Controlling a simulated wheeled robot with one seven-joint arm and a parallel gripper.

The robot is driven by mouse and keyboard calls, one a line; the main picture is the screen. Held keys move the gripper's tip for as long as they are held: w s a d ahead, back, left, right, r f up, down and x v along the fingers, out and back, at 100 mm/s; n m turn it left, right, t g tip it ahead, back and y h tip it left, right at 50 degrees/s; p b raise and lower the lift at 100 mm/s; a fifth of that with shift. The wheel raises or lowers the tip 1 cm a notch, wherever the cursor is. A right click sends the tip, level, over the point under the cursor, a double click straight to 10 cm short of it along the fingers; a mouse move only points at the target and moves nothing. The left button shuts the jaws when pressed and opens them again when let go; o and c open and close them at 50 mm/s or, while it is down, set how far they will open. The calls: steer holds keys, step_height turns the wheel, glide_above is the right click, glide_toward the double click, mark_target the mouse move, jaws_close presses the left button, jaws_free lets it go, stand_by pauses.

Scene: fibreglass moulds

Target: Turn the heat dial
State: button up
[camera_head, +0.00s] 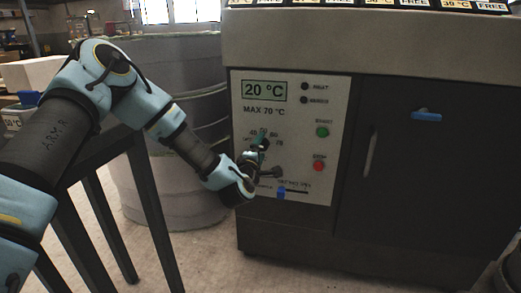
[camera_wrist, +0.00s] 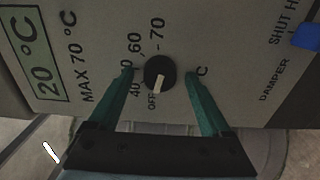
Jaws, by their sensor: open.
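The heat dial (camera_wrist: 160,73) is a round black knob with a white pointer mark, ringed by OFF, 40, 60 and 70 labels. Its pointer is towards OFF. My gripper (camera_wrist: 160,77) is open, with one green finger on each side of the dial; a gap shows on both sides. In the head view my gripper (camera_head: 269,155) is at the lower part of the white control panel (camera_head: 325,125) and largely hides the dial. The display (camera_head: 264,91) reads 20 °C, with MAX 70 °C below it.
Beside the dial are a green button (camera_head: 322,132), a red button (camera_head: 318,166) and a blue damper slider (camera_head: 281,191). A dark door (camera_head: 430,180) with a handle is to the right. A grey drum (camera_head: 180,195) and a dark-legged table (camera_head: 148,200) are left.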

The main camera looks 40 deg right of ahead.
steer(key=shift+c, duration=0.3)
jaws_close()
stand_by(0.3)
steer(key=shift+m, duration=0.4)
steer(key=m, duration=0.3)
steer(key=shift+s+m+b, duration=0.1)
steer(key=shift+m+b, duration=0.2)
steer(key=m, duration=0.3)
steer(key=shift+m+b, duration=0.3)
steer(key=shift+b, duration=0.05)
steer(key=m+b, duration=0.1)
steer(key=m, duration=0.3)
steer(key=shift+f, duration=0.1)
steer(key=shift+m+b, duration=0.4)
steer(key=shift+m, duration=1.4)
